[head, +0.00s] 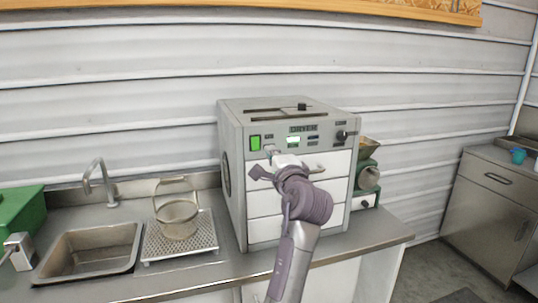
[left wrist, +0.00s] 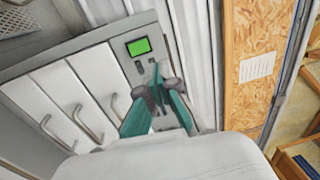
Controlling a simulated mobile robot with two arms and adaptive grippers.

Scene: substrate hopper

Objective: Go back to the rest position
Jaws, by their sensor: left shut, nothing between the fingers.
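My left gripper (head: 268,162) is in front of the upper front of a grey and white machine (head: 232,185), near its top drawer and control panel. The arm rises from the bottom of the head view and covers part of the drawer fronts. In the left wrist view the teal fingers of the left gripper (left wrist: 157,80) are together, with nothing held, beside the green screen (left wrist: 138,47). I cannot tell whether the fingers touch the machine. My right gripper is not in view.
The machine stands on a metal counter (head: 385,237). To its left are a strainer (head: 178,220) on a perforated tray (head: 160,250), a sink (head: 90,255) with a faucet, and a green box (head: 20,207). A green device (head: 368,178) stands at its right. Floor shows at lower right.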

